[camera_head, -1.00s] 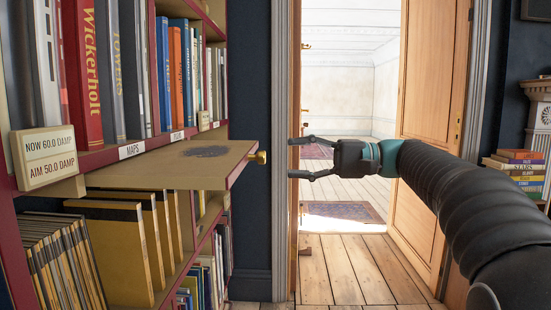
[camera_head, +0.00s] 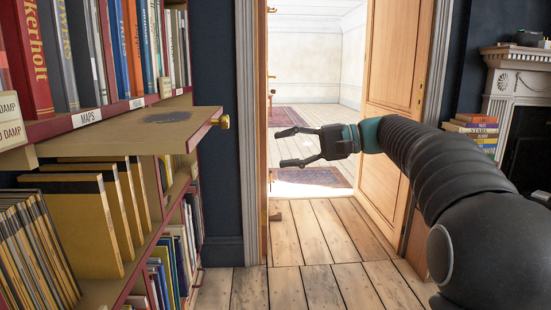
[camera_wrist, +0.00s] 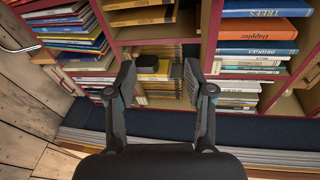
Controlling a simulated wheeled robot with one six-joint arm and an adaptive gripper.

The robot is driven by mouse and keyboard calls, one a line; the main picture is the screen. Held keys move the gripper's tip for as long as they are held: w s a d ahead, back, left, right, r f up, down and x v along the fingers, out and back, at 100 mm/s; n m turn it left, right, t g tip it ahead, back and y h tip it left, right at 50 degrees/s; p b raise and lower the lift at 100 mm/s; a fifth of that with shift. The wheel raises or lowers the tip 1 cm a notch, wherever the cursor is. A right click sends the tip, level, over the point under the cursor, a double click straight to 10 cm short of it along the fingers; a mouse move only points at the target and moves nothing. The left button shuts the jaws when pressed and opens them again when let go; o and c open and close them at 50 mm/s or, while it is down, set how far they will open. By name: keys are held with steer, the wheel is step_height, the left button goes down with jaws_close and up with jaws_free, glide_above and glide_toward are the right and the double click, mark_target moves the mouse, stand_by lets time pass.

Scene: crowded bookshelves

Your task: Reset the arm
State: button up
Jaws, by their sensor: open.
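My gripper (camera_head: 282,148) is open and empty in the head view. It hangs in the air in front of the open doorway, right of the bookshelf. My arm reaches in from the lower right, bent at its near end. In the wrist view my gripper (camera_wrist: 159,82) has its two fingers apart, with shelf compartments of books behind them. Nothing is between the fingertips at close range.
A pull-out board (camera_head: 165,130) with a brass knob (camera_head: 223,121) sticks out of the bookshelf (camera_head: 60,128) at left. A wooden door (camera_head: 393,60) stands open. A book stack (camera_head: 473,130) is at right beside a fireplace (camera_head: 520,90). The wooden floor (camera_head: 320,235) is clear.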

steer(key=s+d+f+m+t+h+p, duration=0.1)
steer(key=s+d+f+h, duration=0.3)
steer(key=f, duration=0.6)
steer(key=s+d+f+m+h, duration=0.1)
steer(key=s+d+f+h, duration=0.1)
steer(key=s+f+h, duration=0.55)
steer(key=s+d+f+n+t+h+p, duration=0.1)
steer(key=s+d+f+n+h, duration=0.1)
steer(key=s, duration=0.7)
steer(key=s+d+f+n+t+h+p, duration=0.2)
steer(key=s+d, duration=0.2)
steer(key=s, duration=0.6)
steer(key=shift+f+p, duration=0.2)
steer(key=shift+p, duration=0.1)
